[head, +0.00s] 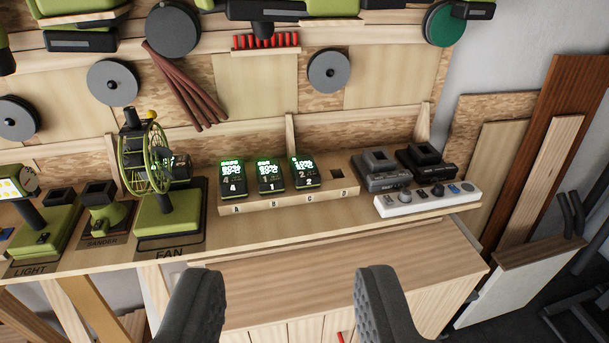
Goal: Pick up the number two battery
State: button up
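Three black batteries with lit green tops stand in a wooden holder (285,203) with slots marked A, B, C and D. The battery numbered 2 (306,174) is the rightmost, by letter C. The battery numbered 1 (270,177) is in the middle, and the battery numbered 4 (233,181) is at the left. Slot D is an empty square hole. My gripper (288,290) is open and empty, its two dark fingers wide apart at the bottom of the picture, in front of and below the holder.
A green fan (168,210) stands left of the holder, with a sander (107,214) and a light (40,222) beyond it. Dark chargers (382,173) and a white power strip (428,199) stand to the right. The bench front strip before the holder is clear.

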aim_at(306, 173)
jog(key=z, duration=0.1)
jog(key=i, duration=1.5)
jog(key=u, duration=0.1)
